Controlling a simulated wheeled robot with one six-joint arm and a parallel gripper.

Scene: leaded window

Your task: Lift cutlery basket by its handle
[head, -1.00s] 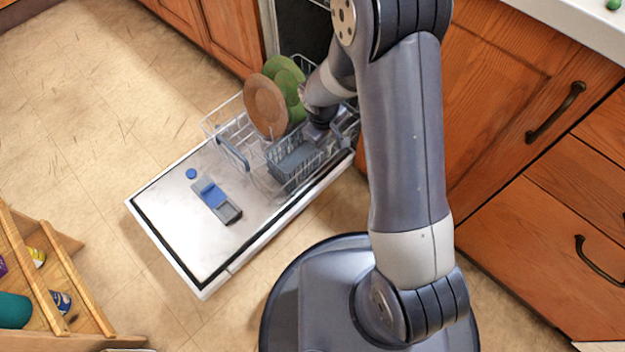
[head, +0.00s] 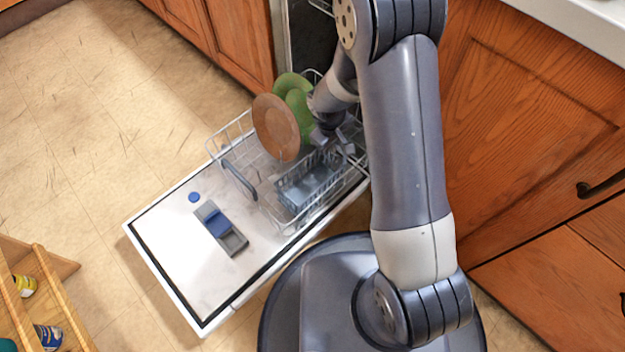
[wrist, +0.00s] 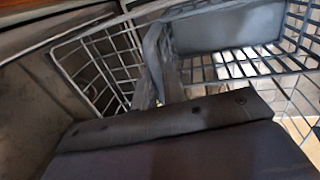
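The cutlery basket (head: 296,196) is a grey open-topped basket with slatted sides. It sits in the wire dish rack on the lowered dishwasher door. My gripper (head: 333,141) is low over the rack, at the basket's upper right end in the head view. In the wrist view the basket (wrist: 237,62) fills the upper right. A grey upright strip (wrist: 153,48), which looks like part of its handle, stands close to the fingertips. The fingers (wrist: 158,88) show small and dark, and I cannot tell whether they are around the strip or beside it. My arm hides part of the rack.
A brown plate (head: 275,128) and green plates (head: 300,108) stand in the rack (head: 232,140) close to my gripper. The dishwasher door (head: 180,245) lies open, with a detergent dispenser (head: 222,230) on it. Wooden cabinets (head: 530,120) border the right. A wooden shelf (head: 40,290) stands at lower left.

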